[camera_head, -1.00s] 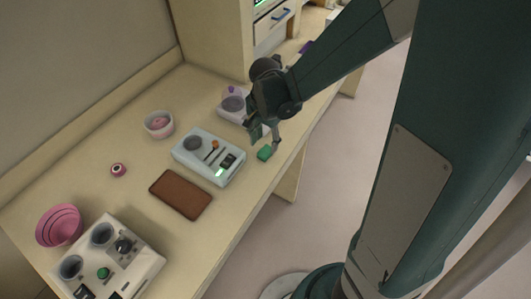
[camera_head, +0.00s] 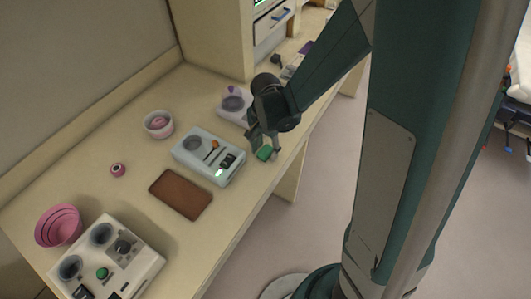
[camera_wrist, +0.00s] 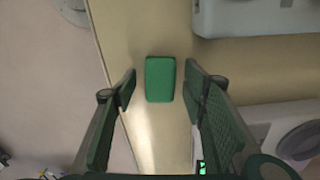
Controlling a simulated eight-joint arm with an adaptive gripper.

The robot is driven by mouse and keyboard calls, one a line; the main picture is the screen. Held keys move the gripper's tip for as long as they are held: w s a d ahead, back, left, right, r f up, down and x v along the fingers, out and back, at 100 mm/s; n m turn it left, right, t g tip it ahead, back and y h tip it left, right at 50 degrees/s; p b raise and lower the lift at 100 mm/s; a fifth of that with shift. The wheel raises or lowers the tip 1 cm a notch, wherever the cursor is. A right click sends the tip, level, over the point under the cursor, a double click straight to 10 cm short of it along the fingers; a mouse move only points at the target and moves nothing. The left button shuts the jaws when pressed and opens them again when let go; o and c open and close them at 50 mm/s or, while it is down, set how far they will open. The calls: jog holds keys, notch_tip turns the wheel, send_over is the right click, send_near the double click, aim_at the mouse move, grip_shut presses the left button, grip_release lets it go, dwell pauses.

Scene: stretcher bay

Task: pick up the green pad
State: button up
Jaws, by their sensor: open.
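The green pad (camera_head: 264,153) lies flat on the table near its right edge, beside the light blue device. In the wrist view the green pad (camera_wrist: 160,79) is a small rounded rectangle, just ahead of the fingertips and between their lines. My gripper (camera_head: 264,148) is above the pad with its fingers pointing down on either side of it. In the wrist view my gripper (camera_wrist: 160,88) is open, its two fingers apart and empty. I cannot tell whether the fingertips reach the pad's height.
The light blue device (camera_head: 208,156) stands close left of the pad. A brown mat (camera_head: 181,194), a pink-rimmed bowl (camera_head: 158,125), pink stacked bowls (camera_head: 58,226) and a white control box (camera_head: 107,262) are farther off. A white device (camera_head: 232,106) stands behind. The table edge is close.

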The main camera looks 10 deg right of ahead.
aim_at(265, 150)
dwell(0.6)
jog(key=c, duration=0.9)
jog(key=shift+o, duration=0.2)
notch_tip(265, 150, up, 10)
jog(key=shift+p, duration=0.4)
dwell(0.5)
